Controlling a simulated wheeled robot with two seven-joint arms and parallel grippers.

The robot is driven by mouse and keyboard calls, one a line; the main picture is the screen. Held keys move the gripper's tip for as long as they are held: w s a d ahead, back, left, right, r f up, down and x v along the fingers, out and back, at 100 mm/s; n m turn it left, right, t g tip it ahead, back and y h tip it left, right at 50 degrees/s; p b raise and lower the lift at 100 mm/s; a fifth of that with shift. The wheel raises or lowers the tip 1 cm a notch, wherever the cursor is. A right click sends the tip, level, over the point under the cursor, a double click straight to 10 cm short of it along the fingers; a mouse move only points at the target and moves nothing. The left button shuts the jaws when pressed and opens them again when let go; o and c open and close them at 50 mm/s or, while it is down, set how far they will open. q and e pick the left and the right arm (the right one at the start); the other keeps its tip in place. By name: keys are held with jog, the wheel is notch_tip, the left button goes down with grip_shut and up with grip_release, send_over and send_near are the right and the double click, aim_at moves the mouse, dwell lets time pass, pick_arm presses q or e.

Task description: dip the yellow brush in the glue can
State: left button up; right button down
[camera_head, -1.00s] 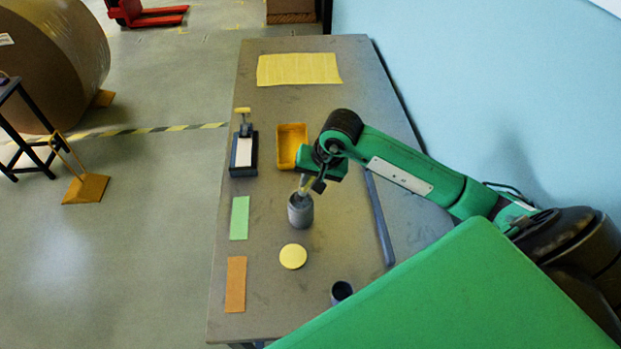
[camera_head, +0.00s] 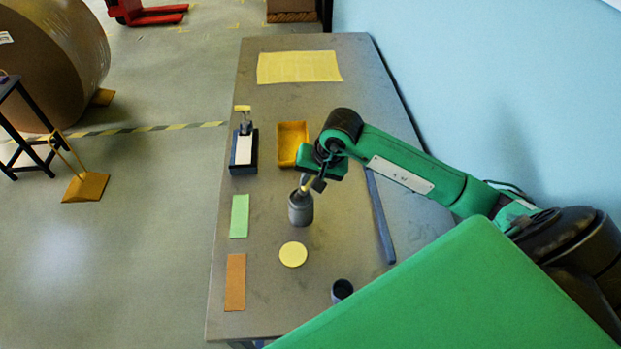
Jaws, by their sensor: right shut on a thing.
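The grey glue can (camera_head: 301,212) stands upright on the table, left of my right arm. My right gripper (camera_head: 312,183) is just above the can and shut on the yellow brush (camera_head: 304,187). The brush points down over the can's mouth, and its lower end seems to be in the opening. The gripper partly hides the brush, and I cannot tell how deep its bristles are. My left gripper does not show.
A yellow tray (camera_head: 292,144) and a dark box with a white top (camera_head: 243,152) lie behind the can. A dark cup (camera_head: 342,290) and a long grey bar (camera_head: 380,218) are to the right.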

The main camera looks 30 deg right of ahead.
jog(key=shift+f+b, duration=0.3)
jog(key=shift+f+b, duration=0.1)
jog(key=shift+b, duration=0.4)
dwell(2.2)
jog(key=shift+r+p, duration=0.35)
jog(key=shift+r, duration=0.6)
jog(key=shift+r+p, duration=0.75)
jog(key=shift+r, duration=1.9)
